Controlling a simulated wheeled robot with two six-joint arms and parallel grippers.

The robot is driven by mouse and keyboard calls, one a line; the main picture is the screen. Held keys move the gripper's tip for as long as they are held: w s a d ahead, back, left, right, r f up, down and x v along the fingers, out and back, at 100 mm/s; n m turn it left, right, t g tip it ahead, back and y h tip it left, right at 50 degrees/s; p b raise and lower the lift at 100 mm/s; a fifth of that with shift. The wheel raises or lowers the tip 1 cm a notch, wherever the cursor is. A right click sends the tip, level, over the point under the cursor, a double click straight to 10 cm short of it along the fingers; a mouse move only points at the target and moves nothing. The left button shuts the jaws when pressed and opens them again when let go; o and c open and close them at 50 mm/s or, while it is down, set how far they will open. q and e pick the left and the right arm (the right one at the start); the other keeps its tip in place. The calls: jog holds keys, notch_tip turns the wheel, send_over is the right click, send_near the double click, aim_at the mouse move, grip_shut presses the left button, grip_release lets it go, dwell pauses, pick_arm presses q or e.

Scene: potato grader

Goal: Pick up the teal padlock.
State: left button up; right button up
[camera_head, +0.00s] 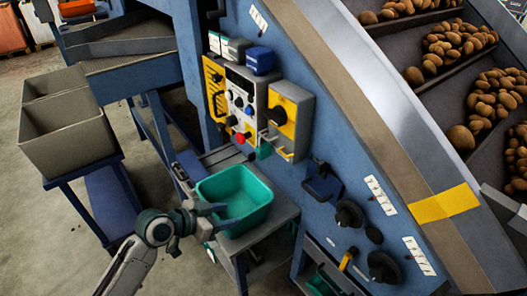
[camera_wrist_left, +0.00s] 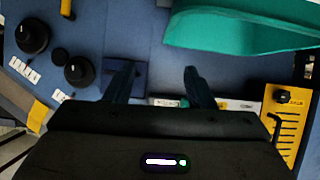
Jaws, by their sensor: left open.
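My right gripper is not in view.
The teal tub (camera_head: 262,183) stands on a grey bench (camera_head: 265,226) below the control panel; its side also shows in the left wrist view (camera_wrist_left: 240,30). A red button (camera_head: 240,138), black knobs (camera_head: 349,213) and a dark blue box (camera_head: 322,183) stick out nearby. Grey crates (camera_head: 70,133) stand left.

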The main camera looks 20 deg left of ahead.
aim_at(253, 153)
pick_arm(q)
jog(key=w+a+r+t+h, duration=0.2)
jog(key=w+a+r+t, duration=0.15)
jog(key=w+r, duration=0.6)
jog(key=shift+m, duration=0.3)
jog(key=p+x, duration=0.3)
jog(key=x, duration=0.5)
jog(key=shift+d+r, duration=0.15)
jog(key=shift+d, duration=0.05)
jog(key=shift+w+d+p, duration=0.3)
jog(key=shift+w+d, duration=0.05)
jog(key=shift+w, duration=0.1)
jog(key=shift+w+d+f, duration=0.2)
jog(key=shift+w+f, duration=0.05)
jog(key=shift+w, duration=0.05)
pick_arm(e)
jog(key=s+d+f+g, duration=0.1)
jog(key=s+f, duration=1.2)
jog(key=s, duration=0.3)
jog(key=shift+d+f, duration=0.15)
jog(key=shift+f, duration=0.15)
pick_arm(q)
grip_shut()
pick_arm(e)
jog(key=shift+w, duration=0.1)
